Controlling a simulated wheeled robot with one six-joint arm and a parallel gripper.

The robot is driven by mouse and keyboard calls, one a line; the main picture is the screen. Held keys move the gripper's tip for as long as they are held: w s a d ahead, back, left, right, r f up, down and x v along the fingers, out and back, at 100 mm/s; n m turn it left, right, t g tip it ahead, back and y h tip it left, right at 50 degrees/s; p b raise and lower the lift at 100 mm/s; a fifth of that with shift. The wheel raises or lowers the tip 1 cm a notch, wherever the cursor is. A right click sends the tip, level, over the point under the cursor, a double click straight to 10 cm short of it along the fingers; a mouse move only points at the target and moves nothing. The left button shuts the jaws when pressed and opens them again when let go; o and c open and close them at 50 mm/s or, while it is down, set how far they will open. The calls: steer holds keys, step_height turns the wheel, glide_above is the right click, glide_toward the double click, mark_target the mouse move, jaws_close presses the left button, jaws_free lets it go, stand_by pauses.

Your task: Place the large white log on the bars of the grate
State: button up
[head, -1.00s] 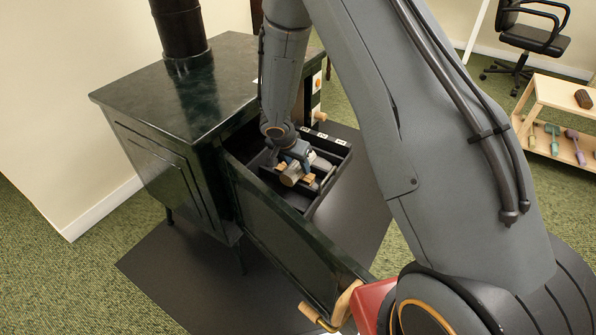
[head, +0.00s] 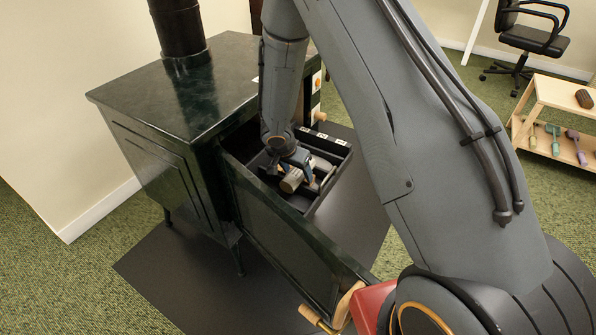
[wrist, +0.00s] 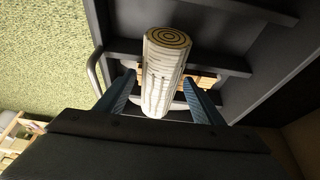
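The large white log (wrist: 160,85), pale and streaked with a ringed end, lies inside the stove's pulled-out black compartment. In the head view its pale end (head: 291,182) shows just below my gripper (head: 302,162). In the wrist view my gripper (wrist: 160,78) has one blue finger on each side of the log, with a narrow gap at the left; it looks open. Brown wood pieces (wrist: 206,79) show behind the log. What the log's underside rests on is hidden.
The dark green stove (head: 180,95) stands at the left, its long front panel (head: 290,235) reaching toward me. Dark compartment walls (wrist: 265,70) lie close around my gripper. A wooden shelf (head: 550,95) and an office chair (head: 535,38) stand far off at the right.

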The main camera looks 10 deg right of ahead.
steer(key=shift+r, duration=0.15)
steer(key=shift+r+p, duration=0.3)
steer(key=shift+p, duration=0.25)
steer(key=s+a+r+n+p, duration=0.1)
steer(key=s+r, duration=0.3)
steer(key=r, duration=0.5)
steer(key=s+a+r+n+p, duration=0.15)
steer(key=s+r, duration=0.25)
steer(key=r, duration=0.6)
steer(key=s+a+r+n+g+y, duration=0.1)
steer(key=s+r+n, duration=0.2)
steer(key=s, duration=0.6)
steer(key=s+a+r+n+g+y, duration=0.1)
steer(key=s+a+r+n, duration=0.1)
steer(key=s+r, duration=0.4)
steer(key=s+a+r+n+g+y+b, duration=0.1)
steer(key=s+r+n, duration=0.3)
steer(key=s, duration=0.8)
steer(key=shift+s+a+r+n+y, duration=0.3)
steer(key=shift+a+r+n+y, duration=0.15)
steer(key=shift+r, duration=0.4)
steer(key=shift+w+d, duration=0.1)
steer(key=shift+w, duration=0.05)
